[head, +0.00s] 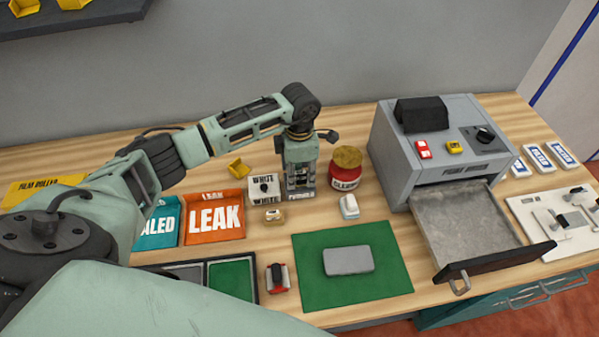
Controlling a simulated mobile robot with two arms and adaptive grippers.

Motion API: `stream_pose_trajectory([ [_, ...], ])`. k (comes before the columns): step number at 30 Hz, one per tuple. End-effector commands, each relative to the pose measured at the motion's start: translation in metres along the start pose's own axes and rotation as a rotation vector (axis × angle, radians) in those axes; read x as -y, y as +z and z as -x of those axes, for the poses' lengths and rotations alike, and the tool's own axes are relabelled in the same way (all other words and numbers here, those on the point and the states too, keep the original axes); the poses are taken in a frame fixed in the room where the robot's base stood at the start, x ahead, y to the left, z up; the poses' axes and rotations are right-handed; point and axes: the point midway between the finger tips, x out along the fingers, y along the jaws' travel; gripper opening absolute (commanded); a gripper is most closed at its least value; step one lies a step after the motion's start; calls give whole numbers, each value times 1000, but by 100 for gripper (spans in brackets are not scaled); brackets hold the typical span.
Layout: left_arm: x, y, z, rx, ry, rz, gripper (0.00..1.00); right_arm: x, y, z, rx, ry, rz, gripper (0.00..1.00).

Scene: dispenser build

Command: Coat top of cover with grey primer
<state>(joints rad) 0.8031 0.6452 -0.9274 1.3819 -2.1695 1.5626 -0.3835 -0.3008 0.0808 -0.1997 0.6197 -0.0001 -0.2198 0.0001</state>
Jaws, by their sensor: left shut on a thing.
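The grey cover (348,260) lies flat on a green mat (312,290) at the front centre of the bench. It is a rounded rectangular slab, and its top looks plain grey. My left gripper (300,181) points down behind the mat, above and to the left of the cover in the picture. It is shut on a small grey primer block (301,194), whose dark label is only partly readable. The fingers hide most of the block, and I cannot tell whether it is lifted off the bench. My right gripper is not in view.
A white-labelled block (264,188) stands just left of my left gripper, and a red jar (346,170) just right. A white roller-like piece (349,207) lies near the mat. Orange (216,232) and teal trays are left. A grey machine (440,150) with its drawer (465,232) open stands right.

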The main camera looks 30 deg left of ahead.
Motion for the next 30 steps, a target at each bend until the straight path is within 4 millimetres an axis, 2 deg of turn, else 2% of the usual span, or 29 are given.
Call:
stream_pose_trajectory([
  [14,0,0,4,0,0,0,11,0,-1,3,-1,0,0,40],
  [30,0,0,47,0,1,0,11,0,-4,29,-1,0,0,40],
])
